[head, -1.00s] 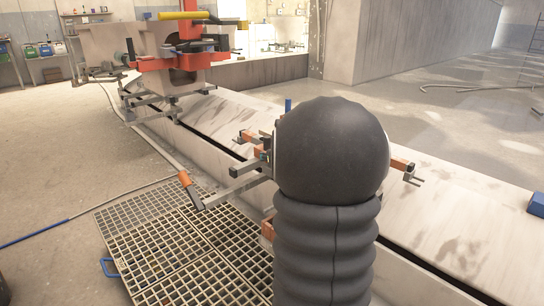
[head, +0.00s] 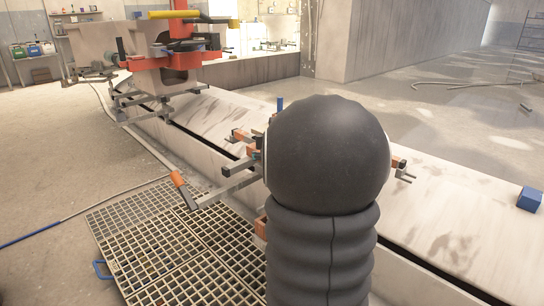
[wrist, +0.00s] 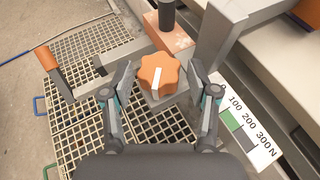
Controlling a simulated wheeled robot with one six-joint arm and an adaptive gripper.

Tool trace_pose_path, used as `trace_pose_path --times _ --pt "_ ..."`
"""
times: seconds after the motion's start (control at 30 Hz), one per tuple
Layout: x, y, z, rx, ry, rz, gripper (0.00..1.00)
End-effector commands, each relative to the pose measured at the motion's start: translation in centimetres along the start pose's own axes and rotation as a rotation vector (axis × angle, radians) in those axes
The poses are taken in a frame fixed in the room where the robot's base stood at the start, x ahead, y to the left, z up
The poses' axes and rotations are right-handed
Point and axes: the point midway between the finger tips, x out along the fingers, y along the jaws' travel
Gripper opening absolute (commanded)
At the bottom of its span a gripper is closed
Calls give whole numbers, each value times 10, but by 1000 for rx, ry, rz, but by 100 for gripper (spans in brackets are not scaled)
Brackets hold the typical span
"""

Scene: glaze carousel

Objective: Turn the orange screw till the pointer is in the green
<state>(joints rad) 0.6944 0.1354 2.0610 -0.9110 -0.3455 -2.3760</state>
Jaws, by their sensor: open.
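The orange screw (wrist: 158,75) is a star-shaped knob with a white bar on its top, in the middle of the wrist view. My gripper (wrist: 159,72) is open, with one finger on each side of the knob and a small gap visible at each side. A white scale plate (wrist: 262,146) marked 0, 100, 200 and 300 N lies to the right of the right finger. A green band (wrist: 230,118) shows on it, with a dark stretch beyond. I cannot make out the pointer clearly. In the head view my arm hides the knob and gripper.
A grey clamp bar (head: 228,187) with an orange handle (head: 177,179) sticks out left of the knob; the handle also shows in the wrist view (wrist: 46,58). A floor grating (head: 150,235) lies below. A blue block (head: 529,198) sits on the long pale beam at right.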

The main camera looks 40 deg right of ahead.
Motion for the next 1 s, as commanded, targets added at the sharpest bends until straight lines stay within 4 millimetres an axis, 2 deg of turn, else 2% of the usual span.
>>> trace_pose_path --times 0.3,0.5,0.7,1.0 --pt "-58 0 1 -1 -3 -2 59" --pt "-85 0 1 -1 -2 -2 59" --pt "-99 0 0 0 0 -1 59" --pt "-101 0 0 0 0 0 59"
